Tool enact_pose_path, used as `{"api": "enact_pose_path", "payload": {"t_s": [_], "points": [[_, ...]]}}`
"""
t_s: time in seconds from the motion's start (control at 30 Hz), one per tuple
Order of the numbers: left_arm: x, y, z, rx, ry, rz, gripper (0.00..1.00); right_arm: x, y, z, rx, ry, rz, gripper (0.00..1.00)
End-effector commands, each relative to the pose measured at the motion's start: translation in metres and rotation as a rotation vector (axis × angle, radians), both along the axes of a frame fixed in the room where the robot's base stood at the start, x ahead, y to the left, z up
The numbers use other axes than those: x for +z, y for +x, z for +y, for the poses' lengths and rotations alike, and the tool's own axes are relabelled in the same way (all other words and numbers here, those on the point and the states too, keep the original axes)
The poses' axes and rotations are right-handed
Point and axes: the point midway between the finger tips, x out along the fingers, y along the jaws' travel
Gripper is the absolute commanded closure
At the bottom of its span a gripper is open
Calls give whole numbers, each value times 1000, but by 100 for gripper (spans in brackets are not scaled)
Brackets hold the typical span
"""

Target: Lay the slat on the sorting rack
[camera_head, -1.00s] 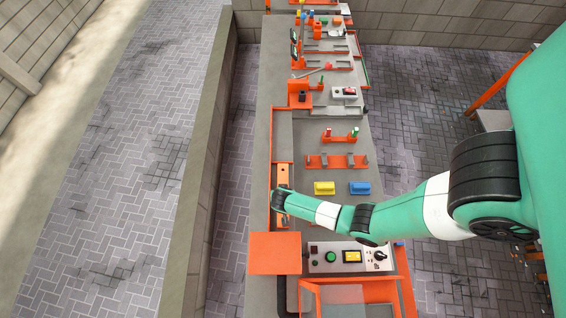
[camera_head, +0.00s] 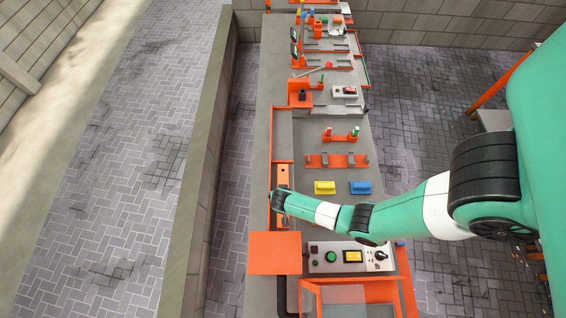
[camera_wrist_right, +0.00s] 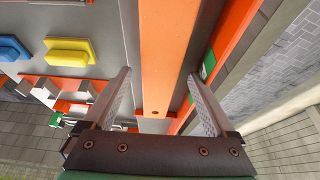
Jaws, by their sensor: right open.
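A long orange slat (camera_head: 283,176) lies in a narrow orange-edged channel at the left side of the bench. In the right wrist view the slat (camera_wrist_right: 168,50) runs lengthwise between the two fingers of my right gripper (camera_wrist_right: 158,76), with gaps on both sides. The gripper is open. In the head view my right gripper (camera_head: 277,199) is over the near part of the slat, its fingertips hidden. An orange rack with grey uprights (camera_head: 337,161), apparently the sorting rack, stands empty to the right and farther back. My left gripper is not in view.
A yellow block (camera_head: 324,188) and a blue block (camera_head: 360,188) lie between the rack and my right arm. A control panel (camera_head: 350,257) and an orange plate (camera_head: 274,253) are at the near end. An orange wall (camera_wrist_right: 223,45) runs close beside one finger.

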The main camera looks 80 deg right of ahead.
Motion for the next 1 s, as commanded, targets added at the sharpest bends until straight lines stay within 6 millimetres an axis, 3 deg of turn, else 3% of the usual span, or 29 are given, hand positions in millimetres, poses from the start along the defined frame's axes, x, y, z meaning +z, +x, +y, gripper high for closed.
{"api": "enact_pose_path", "payload": {"t_s": [0.17,0.5,0.63,1.0], "points": [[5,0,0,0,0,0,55,8,-1,3,1,0,-1,9],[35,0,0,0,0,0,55,78,-7,30,3,0,-2,9],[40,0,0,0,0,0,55,98,-10,38,2,0,-3,9],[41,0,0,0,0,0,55,107,-12,43,0,0,0,9]]}}
